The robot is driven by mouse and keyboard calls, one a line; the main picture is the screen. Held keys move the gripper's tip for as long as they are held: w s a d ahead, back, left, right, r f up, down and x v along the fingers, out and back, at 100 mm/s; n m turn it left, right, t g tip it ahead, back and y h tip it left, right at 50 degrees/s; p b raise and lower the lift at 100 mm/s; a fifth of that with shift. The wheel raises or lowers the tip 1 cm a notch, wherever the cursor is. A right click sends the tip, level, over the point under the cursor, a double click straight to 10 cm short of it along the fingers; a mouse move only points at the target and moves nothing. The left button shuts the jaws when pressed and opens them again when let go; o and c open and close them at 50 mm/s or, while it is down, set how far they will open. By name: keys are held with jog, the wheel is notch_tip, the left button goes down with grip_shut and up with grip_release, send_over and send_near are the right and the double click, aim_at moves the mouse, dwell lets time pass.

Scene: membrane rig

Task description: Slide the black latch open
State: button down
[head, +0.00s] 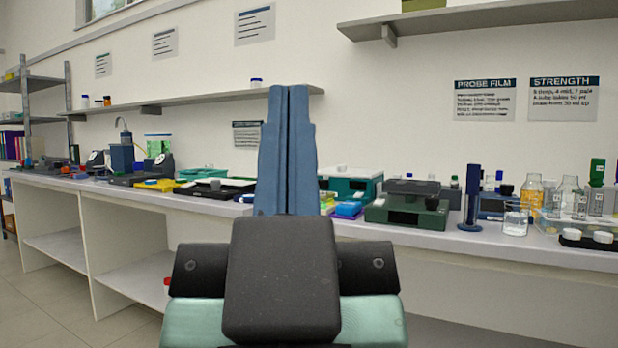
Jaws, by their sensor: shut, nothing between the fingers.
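My gripper (287,100) stands upright in the middle of the head view, its two blue fingers pressed together and empty. It is in front of the bench and hides part of it. I cannot make out a black latch for certain. A dark green box (405,212) with black parts on its front and top sits on the bench, right of my gripper.
The long white bench (480,240) runs across the view. A dark blue post (470,200) and glass bottles (530,192) stand at right. Black and yellow trays (160,184) and instruments crowd the left. A wall shelf (190,101) runs above; the floor at left is clear.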

notch_tip(320, 180, up, 38)
jog(key=p, duration=3.6)
